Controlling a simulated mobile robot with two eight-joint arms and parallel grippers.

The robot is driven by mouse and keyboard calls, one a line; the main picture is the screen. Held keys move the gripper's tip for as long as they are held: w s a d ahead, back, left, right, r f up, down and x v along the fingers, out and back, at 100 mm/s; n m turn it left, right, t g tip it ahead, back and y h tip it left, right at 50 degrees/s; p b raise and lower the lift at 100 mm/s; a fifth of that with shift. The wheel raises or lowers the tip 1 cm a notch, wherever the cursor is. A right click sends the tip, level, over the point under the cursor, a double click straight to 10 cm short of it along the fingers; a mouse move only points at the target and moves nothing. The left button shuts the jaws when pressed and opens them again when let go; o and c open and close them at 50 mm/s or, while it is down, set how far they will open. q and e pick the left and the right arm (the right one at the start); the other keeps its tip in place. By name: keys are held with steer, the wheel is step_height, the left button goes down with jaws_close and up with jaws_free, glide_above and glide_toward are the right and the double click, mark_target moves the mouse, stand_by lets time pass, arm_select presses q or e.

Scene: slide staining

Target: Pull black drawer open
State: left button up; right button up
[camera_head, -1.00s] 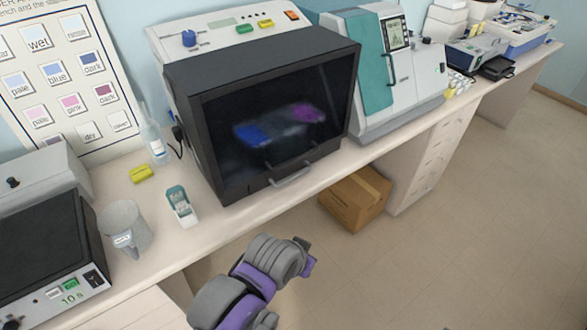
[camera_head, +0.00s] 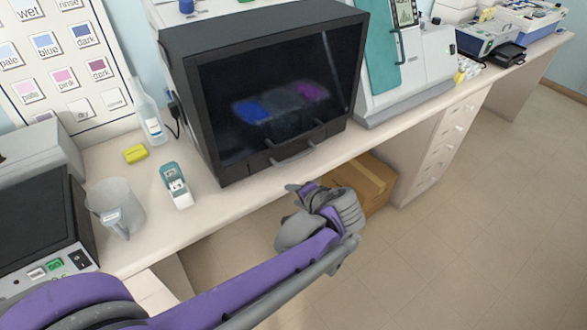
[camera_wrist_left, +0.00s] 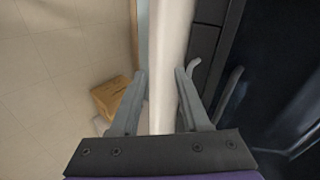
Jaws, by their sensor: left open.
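The black drawer (camera_head: 235,165) is the lower front of the black cabinet with a dark glass window, standing on the bench. A grey bar handle (camera_head: 292,155) sticks out from its front. My left gripper (camera_head: 297,188) is below and in front of the handle, apart from it, by the bench edge. In the left wrist view my left gripper (camera_wrist_left: 160,75) has its fingers spread, with the white bench edge beyond and between them. The black front (camera_wrist_left: 204,45) lies to their right there. My right gripper is not seen.
The white bench (camera_head: 255,205) runs along the wall. A beaker (camera_head: 118,205), a small teal-and-white holder (camera_head: 175,185) and a yellow block (camera_head: 136,154) stand left of the cabinet. A cardboard box (camera_head: 365,180) is on the floor below. The floor at right is clear.

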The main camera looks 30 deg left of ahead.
mark_target(294, 159)
arm_select(q)
steer(key=w+f+m+t+y+b, duration=0.1)
steer(key=w+y+b, duration=0.3)
steer(key=w, duration=0.6)
steer(key=shift+y, duration=0.7)
steer(key=p+x, duration=0.1)
steer(key=x, duration=0.9)
steer(key=shift+w+a+f, duration=0.1)
steer(key=shift+w+a, duration=0.05)
steer(key=shift+a, duration=0.1)
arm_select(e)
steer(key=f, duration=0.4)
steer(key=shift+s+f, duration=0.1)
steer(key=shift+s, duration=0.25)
arm_select(q)
jaws_close()
